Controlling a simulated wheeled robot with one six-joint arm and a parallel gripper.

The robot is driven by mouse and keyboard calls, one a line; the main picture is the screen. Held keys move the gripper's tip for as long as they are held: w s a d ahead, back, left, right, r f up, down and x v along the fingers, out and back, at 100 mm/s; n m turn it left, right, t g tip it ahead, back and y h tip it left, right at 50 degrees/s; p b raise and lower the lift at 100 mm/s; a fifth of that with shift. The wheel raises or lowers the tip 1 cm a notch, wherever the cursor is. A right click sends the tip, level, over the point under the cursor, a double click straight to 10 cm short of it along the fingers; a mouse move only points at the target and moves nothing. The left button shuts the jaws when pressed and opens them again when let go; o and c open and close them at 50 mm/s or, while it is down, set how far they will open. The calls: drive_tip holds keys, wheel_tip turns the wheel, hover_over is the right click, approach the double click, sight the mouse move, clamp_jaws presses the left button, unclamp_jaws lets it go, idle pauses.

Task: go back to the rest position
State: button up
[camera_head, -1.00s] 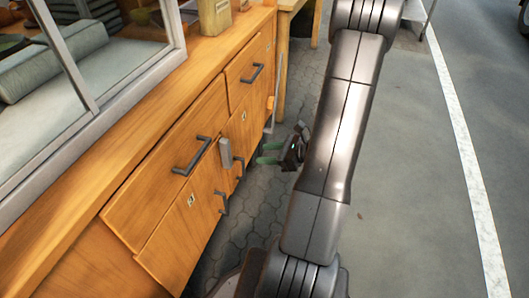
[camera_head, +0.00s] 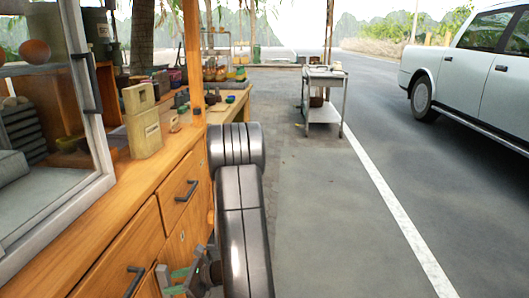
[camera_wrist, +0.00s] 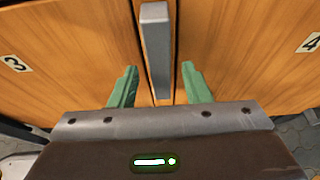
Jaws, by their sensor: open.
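My gripper (camera_head: 176,281) is low in the head view, in front of the wooden cabinet (camera_head: 150,210). Its two green fingers are apart, with nothing held between them. In the wrist view my gripper (camera_wrist: 158,82) faces two cabinet doors, labelled 3 (camera_wrist: 16,63) and 4 (camera_wrist: 311,42). A grey vertical bar (camera_wrist: 155,50) at the seam between the doors shows between the fingers. I cannot tell how far the bar is from the fingertips. My arm rises on the right of the cabinet in the head view and hides part of it.
Drawers with dark handles (camera_head: 187,191) face the arm on the left. A glass case (camera_head: 50,170) and a beige container (camera_head: 142,121) stand on the counter. A metal cart (camera_head: 323,95) stands ahead. The pavement on the right is open, with a white vehicle (camera_head: 470,65) beyond.

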drive_tip(key=shift+x, duration=0.9)
drive_tip(key=p+v, duration=0.4)
drive_tip(key=v, duration=1)
drive_tip(key=b+x, duration=0.4)
drive_tip(key=x, duration=1)
drive_tip(key=shift+a+f+b, duration=0.15)
drive_tip(key=shift+f+b, duration=0.05)
drive_tip(key=shift+b, duration=0.1)
drive_tip(key=shift+r+m+p, duration=0.3)
drive_tip(key=shift+r+p, duration=0.2)
drive_tip(key=shift+p, duration=0.45)
drive_tip(key=m+g+p, duration=0.2)
drive_tip(key=p, duration=0.1)
drive_tip(key=shift+w+f, duration=0.1)
drive_tip(key=shift+w, duration=0.05)
drive_tip(key=shift+f+m+g+y+p, duration=0.25)
drive_tip(key=shift+m+g+p, duration=0.6)
drive_tip(key=shift+m, duration=0.45)
drive_tip(key=shift+d, duration=0.25)
